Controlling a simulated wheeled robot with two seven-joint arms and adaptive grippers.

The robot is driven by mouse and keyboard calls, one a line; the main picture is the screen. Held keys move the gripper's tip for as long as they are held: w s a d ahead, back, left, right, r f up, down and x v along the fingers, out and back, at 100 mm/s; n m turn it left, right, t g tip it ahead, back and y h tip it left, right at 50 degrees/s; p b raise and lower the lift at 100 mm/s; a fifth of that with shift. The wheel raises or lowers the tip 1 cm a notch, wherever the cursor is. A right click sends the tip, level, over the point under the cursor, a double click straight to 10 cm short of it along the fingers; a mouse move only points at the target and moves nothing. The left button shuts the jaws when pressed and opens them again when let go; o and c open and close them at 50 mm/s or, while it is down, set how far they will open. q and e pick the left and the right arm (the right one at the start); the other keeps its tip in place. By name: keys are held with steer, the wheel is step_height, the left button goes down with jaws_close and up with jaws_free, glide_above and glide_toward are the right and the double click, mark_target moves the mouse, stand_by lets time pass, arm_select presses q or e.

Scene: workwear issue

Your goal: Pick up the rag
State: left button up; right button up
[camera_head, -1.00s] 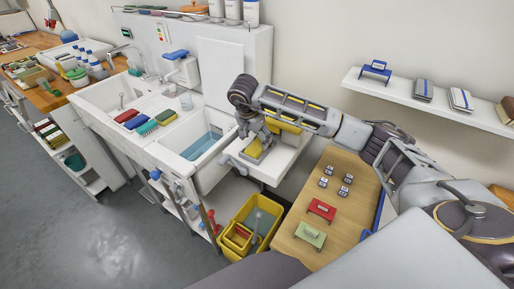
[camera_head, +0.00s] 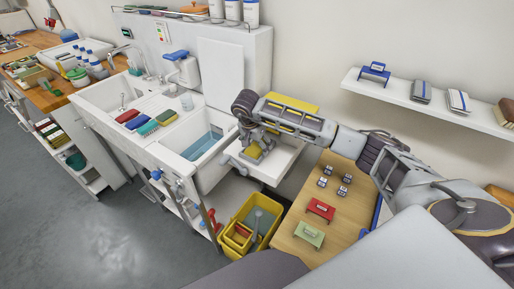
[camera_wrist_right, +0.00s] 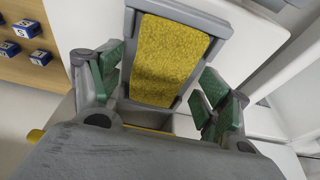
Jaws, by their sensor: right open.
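A yellow, textured rag (camera_wrist_right: 163,60) lies flat in a grey frame-like holder (camera_wrist_right: 218,24) in the right wrist view. In the head view the rag (camera_head: 252,151) shows as a small yellow patch on the white shelf beside the sink, partly hidden by my right gripper. My right gripper (camera_wrist_right: 163,92) is open, its green-padded fingers spread to either side of the near end of the rag and holder. Whether the pads touch anything is not clear. In the head view my right gripper (camera_head: 266,142) hangs over the white shelf. My left gripper is not in view.
The white shelf (camera_head: 282,163) adjoins the sink basin (camera_head: 187,153). A yellow bucket (camera_head: 240,240) stands on the floor below. A wooden table (camera_head: 297,249) with several small blue-and-white blocks, a red item (camera_head: 320,210) and a green item (camera_head: 309,235) lies to the right.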

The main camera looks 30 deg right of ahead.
mark_target(257, 146)
steer(key=shift+c, duration=0.4)
steer(key=c, duration=1.1)
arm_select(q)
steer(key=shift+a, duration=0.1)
arm_select(e)
steer(key=shift+r, duration=0.1)
step_height(257, 146, up, 8)
steer(key=shift+r+b, duration=0.2)
steer(key=shift+b, duration=0.5)
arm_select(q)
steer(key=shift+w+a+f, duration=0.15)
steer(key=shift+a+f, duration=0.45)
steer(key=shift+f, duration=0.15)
arm_select(e)
steer(key=shift+r, duration=0.75)
